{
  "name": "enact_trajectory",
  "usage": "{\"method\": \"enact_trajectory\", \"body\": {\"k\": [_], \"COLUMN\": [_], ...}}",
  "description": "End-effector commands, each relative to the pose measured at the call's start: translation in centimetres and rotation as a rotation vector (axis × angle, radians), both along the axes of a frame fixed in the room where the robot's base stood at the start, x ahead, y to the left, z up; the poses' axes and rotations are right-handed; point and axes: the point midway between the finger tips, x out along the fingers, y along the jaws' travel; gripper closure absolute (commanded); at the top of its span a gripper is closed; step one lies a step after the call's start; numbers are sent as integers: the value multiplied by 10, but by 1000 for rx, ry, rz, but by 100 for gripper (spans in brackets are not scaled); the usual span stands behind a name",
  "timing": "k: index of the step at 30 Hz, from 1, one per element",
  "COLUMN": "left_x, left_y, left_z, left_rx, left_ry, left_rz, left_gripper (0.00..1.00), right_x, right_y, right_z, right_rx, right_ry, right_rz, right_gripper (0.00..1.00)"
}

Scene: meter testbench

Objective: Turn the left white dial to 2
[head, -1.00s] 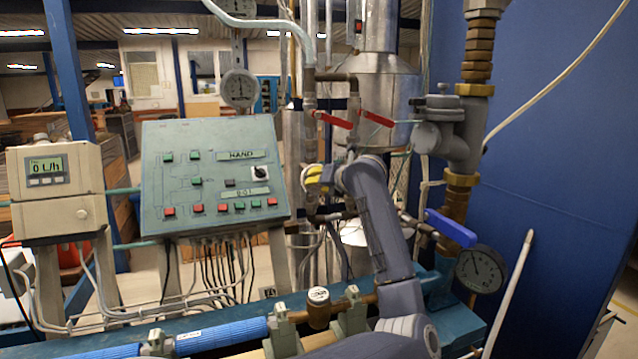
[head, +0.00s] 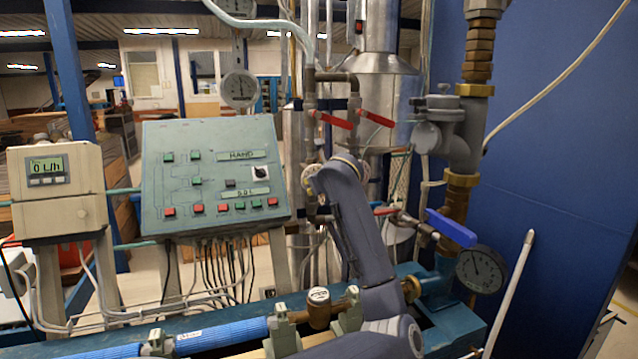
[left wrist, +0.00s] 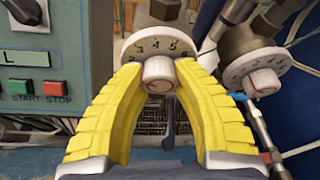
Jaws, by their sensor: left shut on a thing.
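The fingertips are shut on the knob from both sides. A second white dial (left wrist: 254,68) is to the right, apart from the fingers. My right gripper is in neither view.
A green control panel (head: 215,150) stands left of my arm; its edge (left wrist: 30,62) also shows in the left wrist view. Red-handled valves (head: 335,120), a blue lever (head: 450,228) and a pressure gauge (head: 481,271) are close by. Blue pipes (head: 222,337) run along the front.

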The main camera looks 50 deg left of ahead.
Motion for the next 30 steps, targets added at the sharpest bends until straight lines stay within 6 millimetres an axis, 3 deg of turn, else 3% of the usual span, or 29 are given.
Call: {"method": "enact_trajectory", "body": {"k": [20, 21, 27, 30], "left_x": [0, 0, 0, 0], "left_y": [0, 0, 0, 0], "left_z": [-4, -4, -2, -2], "left_rx": [-24, -24, -22, -21], "left_ry": [-43, -43, -45, -45], "left_rz": [1, 1, 0, 0], "left_gripper": [100, 65, 42, 41], "right_x": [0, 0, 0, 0], "right_y": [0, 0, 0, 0], "right_z": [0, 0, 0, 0], "right_rx": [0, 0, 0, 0], "right_ry": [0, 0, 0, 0], "right_rz": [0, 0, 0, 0], "right_gripper": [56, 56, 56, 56]}}
